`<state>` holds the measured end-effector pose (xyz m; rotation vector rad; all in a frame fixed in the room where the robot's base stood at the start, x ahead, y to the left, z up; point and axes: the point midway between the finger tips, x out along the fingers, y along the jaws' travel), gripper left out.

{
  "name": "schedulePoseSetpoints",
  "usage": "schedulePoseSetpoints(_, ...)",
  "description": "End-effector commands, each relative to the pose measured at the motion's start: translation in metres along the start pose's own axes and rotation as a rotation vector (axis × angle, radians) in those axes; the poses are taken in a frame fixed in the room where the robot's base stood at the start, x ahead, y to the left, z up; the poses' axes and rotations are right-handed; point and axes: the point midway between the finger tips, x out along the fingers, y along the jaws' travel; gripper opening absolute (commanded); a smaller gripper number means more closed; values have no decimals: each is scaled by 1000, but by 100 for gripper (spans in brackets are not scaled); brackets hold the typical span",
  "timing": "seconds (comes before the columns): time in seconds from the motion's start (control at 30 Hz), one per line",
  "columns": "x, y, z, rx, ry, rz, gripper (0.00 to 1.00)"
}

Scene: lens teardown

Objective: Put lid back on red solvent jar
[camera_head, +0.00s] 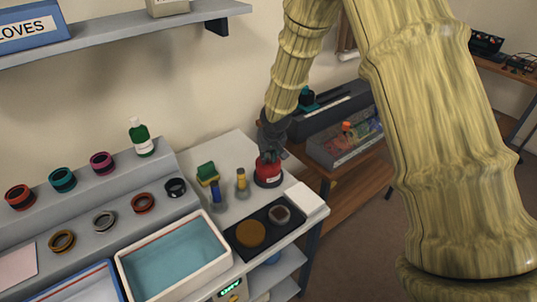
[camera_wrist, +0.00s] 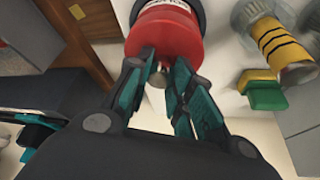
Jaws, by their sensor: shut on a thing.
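The red solvent jar (camera_head: 268,173) stands upright near the right end of the bench, with a dark base. My gripper (camera_head: 271,148) is directly above the jar. In the wrist view my gripper (camera_wrist: 160,70) is shut on the small metallic knob of the lid (camera_wrist: 157,80), at the jar's top end.
Small bottles (camera_head: 241,180) and a green-yellow sponge (camera_head: 207,174) stand left of the jar. A white block (camera_head: 305,199) and a black tray (camera_head: 262,212) lie in front. A grey open case (camera_head: 345,150) is beyond the bench's right edge.

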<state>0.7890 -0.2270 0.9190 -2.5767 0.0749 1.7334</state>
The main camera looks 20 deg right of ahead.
Motion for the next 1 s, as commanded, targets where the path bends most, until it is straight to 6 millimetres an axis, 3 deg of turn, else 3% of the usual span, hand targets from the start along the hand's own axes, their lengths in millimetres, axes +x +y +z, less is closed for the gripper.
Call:
schedulePoseSetpoints(0.43,0,0,0,0,0,0,0)
schedulePoseSetpoints(0.47,0,0,0,0,0,0,28)
schedulePoseSetpoints(0.57,0,0,0,0,0,0,46)
schedulePoseSetpoints(0.8,0,0,0,0,0,0,48)
schedulePoseSetpoints(0.93,0,0,0,0,0,0,69)
schedulePoseSetpoints(1.0,0,0,0,0,0,0,69)
